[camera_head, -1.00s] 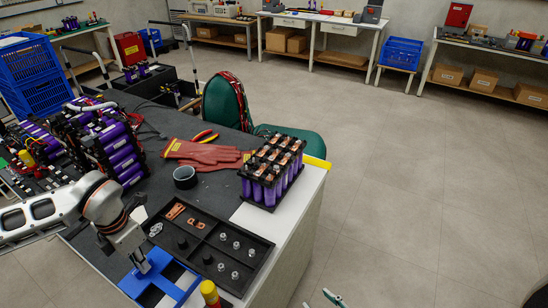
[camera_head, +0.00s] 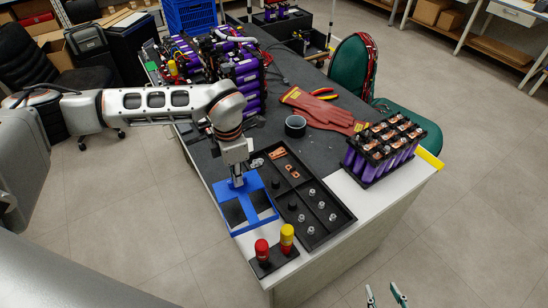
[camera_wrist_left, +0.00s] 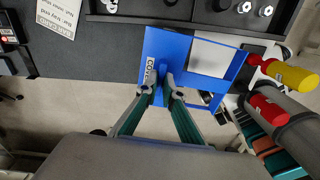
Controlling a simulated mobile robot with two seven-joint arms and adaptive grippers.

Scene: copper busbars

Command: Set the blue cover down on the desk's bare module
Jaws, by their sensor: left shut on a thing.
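The blue cover (camera_head: 246,206), a flat frame with openings, is at the desk's near left part beside the black tray. It fills the middle of the left wrist view (camera_wrist_left: 180,48). I cannot tell whether the cover touches the desk. The bare module (camera_head: 382,152), purple cells with copper pieces on a black top, stands upright at the desk's right end, apart from the cover. My right gripper (camera_head: 385,296) shows only fingertips at the bottom edge, spread apart and empty.
A black tray (camera_head: 318,240) with small metal parts lies between cover and module. Red-capped (camera_head: 262,249) and yellow-capped (camera_head: 287,238) cylinders stand at the near edge. Red gloves (camera_head: 318,111) and a dark cup (camera_head: 295,126) lie behind. A wired cell pack (camera_head: 250,86) stands farther back.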

